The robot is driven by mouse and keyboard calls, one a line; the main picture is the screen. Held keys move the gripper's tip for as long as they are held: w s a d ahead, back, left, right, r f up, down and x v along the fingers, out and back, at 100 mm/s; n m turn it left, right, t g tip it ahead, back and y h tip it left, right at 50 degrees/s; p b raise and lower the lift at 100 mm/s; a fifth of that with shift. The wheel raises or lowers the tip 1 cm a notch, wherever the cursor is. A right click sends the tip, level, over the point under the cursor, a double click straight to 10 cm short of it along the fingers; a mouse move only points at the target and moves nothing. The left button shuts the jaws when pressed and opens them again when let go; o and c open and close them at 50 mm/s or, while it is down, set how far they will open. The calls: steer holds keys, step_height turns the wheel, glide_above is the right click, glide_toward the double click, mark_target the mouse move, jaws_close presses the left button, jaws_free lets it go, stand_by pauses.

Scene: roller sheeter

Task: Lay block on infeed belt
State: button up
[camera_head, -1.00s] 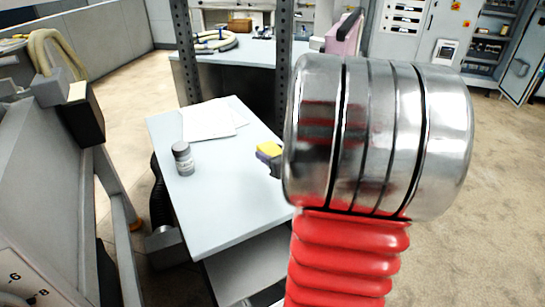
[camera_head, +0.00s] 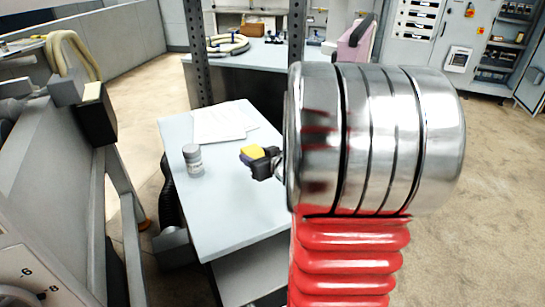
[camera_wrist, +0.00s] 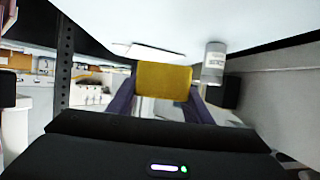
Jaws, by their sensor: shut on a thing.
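My gripper (camera_head: 254,158) is shut on a yellow block (camera_head: 250,153), beside the big metal joint of my arm. The block appears above the grey-white table (camera_head: 240,210); the exact gap cannot be told. In the wrist view the block (camera_wrist: 164,82) sits between the two purple fingers of my gripper (camera_wrist: 163,92), with its broad yellow face showing. I cannot make out an infeed belt in either view. My arm hides the right part of the table in the head view.
A grey jar (camera_head: 193,159) and white paper sheets (camera_head: 222,123) lie on the table, left of and behind the block. A grey machine (camera_head: 60,180) stands at the left. A perforated post (camera_head: 195,50) rises behind the table. Open floor (camera_head: 490,200) lies at the right.

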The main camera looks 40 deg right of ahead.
steer(key=w+a+f+n+y, duration=0.1)
steer(key=w+a, duration=0.3)
steer(key=a, duration=0.6)
steer(key=w+a+f+y, duration=0.1)
steer(key=w+a, duration=0.3)
steer(key=a, duration=0.7)
steer(key=w+a+f+n+y, duration=0.1)
steer(key=w+a+f, duration=0.2)
steer(key=a, duration=0.7)
steer(key=shift+w+a+n+t, duration=0.15)
steer(key=shift+w+n+t, duration=0.15)
steer(key=shift+w, duration=0.55)
steer(key=shift+s, duration=0.15)
